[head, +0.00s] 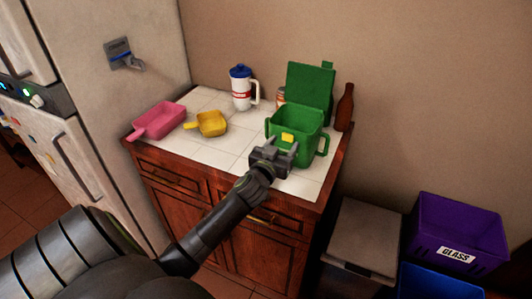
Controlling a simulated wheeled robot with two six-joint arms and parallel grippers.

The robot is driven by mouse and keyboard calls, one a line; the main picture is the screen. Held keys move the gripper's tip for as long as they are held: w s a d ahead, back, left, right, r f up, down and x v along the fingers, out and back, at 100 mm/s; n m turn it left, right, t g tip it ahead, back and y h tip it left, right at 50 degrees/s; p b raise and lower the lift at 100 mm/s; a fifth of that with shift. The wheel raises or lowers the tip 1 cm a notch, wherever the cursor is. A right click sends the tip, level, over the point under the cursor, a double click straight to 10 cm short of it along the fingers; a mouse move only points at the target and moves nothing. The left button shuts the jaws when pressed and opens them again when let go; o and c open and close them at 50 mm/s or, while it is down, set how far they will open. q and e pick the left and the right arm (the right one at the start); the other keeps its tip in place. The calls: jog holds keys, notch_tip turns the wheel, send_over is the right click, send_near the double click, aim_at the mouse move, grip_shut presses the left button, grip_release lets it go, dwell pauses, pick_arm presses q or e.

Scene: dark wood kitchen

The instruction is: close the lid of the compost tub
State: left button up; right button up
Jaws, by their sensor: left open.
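The green compost tub (308,150) stands near the right end of the white tiled counter. My right gripper is not in view.
A pink scoop (160,121), a yellow scoop (211,123) and a white jug with a blue lid (241,90) stand left on the counter (213,151). A brown bottle (345,108) stands right of the tub. A purple bin (455,230) is on the floor at right.

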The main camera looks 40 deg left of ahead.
pick_arm(q)
jog(key=b+v, duration=0.3)
jog(key=v, duration=1.3)
jog(key=shift+s+f, duration=0.1)
